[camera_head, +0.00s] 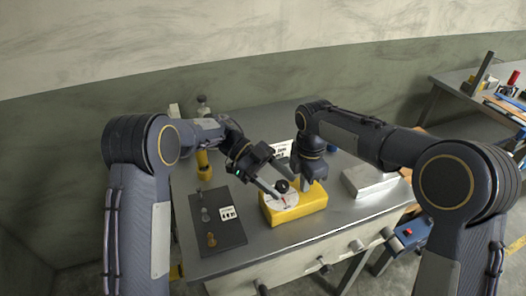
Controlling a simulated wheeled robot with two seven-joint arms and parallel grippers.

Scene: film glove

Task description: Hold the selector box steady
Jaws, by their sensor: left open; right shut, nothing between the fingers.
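The selector box is a yellow block (302,208) on the grey metal table, near its front edge. A white round dial (283,201) and a black knob show on its top left. My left gripper (277,191) is open over the left part of the box, with its fingers near the dial and knob. My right gripper (304,185) is shut and points down at the box's top right; I cannot tell whether it touches the box. The two grippers and the knob hide part of the box's top.
A dark panel (220,238) with small knobs and a white label lies to the left. A light grey block (368,181) sits to the right. A yellow post (203,160) stands at the back left. A second bench (460,84) is at the far right.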

